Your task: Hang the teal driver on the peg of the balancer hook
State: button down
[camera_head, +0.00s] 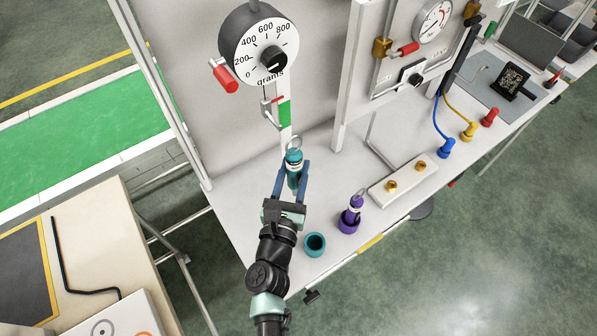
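The teal driver (293,168) stands roughly upright, with a pale metal ring at its top. My gripper (292,176) has its two blue fingers on either side of the driver and appears shut on it. The balancer hook (268,112) is a small metal piece below the round grams dial (259,46). The driver's ring is below and to the right of the hook in the picture, apart from it. The hook's peg is too small to make out clearly.
An empty teal cup (315,244) stands near the bench front. A purple driver (354,203) stands in a purple cup (348,226). A white block with brass fittings (398,187) lies to the right. A white upright panel (345,85) rises behind; a red handle (225,79) juts beside the dial.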

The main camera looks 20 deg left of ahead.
jog(key=shift+w+a+f+b, duration=0.2)
jog(key=shift+w+a+b, duration=0.15)
jog(key=shift+w+a, duration=0.45)
jog(key=shift+w+a+f+b, duration=0.3)
jog(key=shift+w+a, duration=0.25)
jog(key=shift+a, duration=0.35)
jog(key=shift+w+a+f+b, duration=0.15)
jog(key=shift+w+a+b, duration=0.2)
jog(key=shift+w+a, duration=0.45)
jog(key=shift+s, duration=0.1)
jog(key=shift+c, duration=2)
grip_release()
jog(key=shift+s+f, duration=0.1)
jog(key=shift+f, duration=0.15)
jog(key=s+d+b, duration=0.1)
jog(key=s, duration=1.1)
jog(key=shift+s+d+r, duration=0.15)
jog(key=shift+s+d, duration=0.1)
jog(key=shift+s, duration=0.15)
